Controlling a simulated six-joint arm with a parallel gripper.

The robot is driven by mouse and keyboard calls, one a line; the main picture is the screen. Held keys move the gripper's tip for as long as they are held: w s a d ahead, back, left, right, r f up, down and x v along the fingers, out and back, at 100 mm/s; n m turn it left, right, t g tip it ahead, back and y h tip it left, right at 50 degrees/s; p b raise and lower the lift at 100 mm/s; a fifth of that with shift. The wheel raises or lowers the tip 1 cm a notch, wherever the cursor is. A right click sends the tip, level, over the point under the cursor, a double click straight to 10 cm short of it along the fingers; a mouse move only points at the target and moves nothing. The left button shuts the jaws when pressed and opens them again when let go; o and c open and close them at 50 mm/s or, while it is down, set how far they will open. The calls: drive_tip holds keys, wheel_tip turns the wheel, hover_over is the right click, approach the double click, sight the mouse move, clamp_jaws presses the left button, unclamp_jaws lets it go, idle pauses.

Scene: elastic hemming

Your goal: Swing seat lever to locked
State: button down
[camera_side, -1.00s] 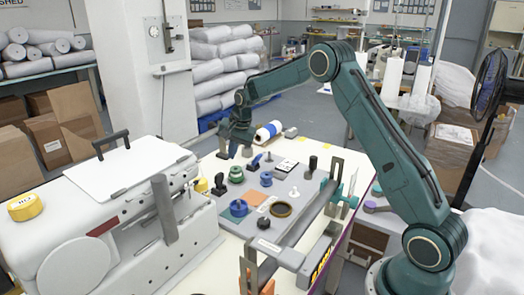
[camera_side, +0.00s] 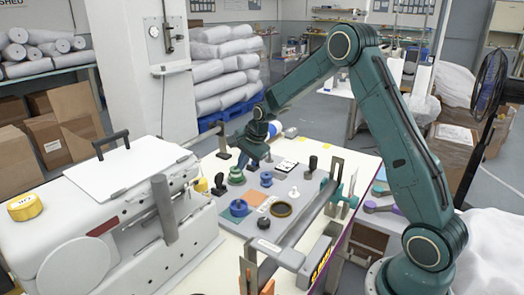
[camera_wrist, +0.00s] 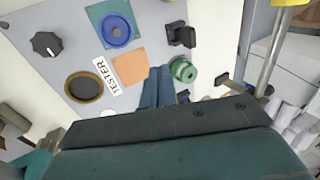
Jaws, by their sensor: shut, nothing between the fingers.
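My gripper (camera_side: 247,160) is over the far part of the grey panel (camera_side: 222,217), its fingers pointing down. In the wrist view its two blue fingers (camera_wrist: 157,88) are shut side by side with nothing held. A small blue part (camera_wrist: 183,96) shows just right of the fingers, mostly hidden by my gripper body; it may be the lever. A green round fitting (camera_wrist: 183,70) is close to the right of the fingertips; it also shows in the side view (camera_side: 236,175). Contact between fingers and any part cannot be told. The lever's position is not clear.
A white machine (camera_side: 115,215) stands left; a metal bar (camera_side: 305,222) crosses the right.

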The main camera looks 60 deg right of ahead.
sight(220, 174)
drive_tip(key=x, duration=0.9)
drive_tip(key=shift+f, duration=0.2)
drive_tip(key=shift+w+r, duration=0.25)
drive_tip(key=shift+w, duration=0.3)
drive_tip(key=shift+w+r, duration=0.15)
drive_tip(key=shift+w, duration=1.3)
drive_tip(key=shift+w+r, duration=0.25)
drive_tip(key=shift+w, duration=0.25)
drive_tip(key=shift+w+r, duration=0.25)
drive_tip(key=shift+w, duration=1.95)
drive_tip(key=shift+a+f, duration=0.1)
drive_tip(key=shift+a, duration=0.05)
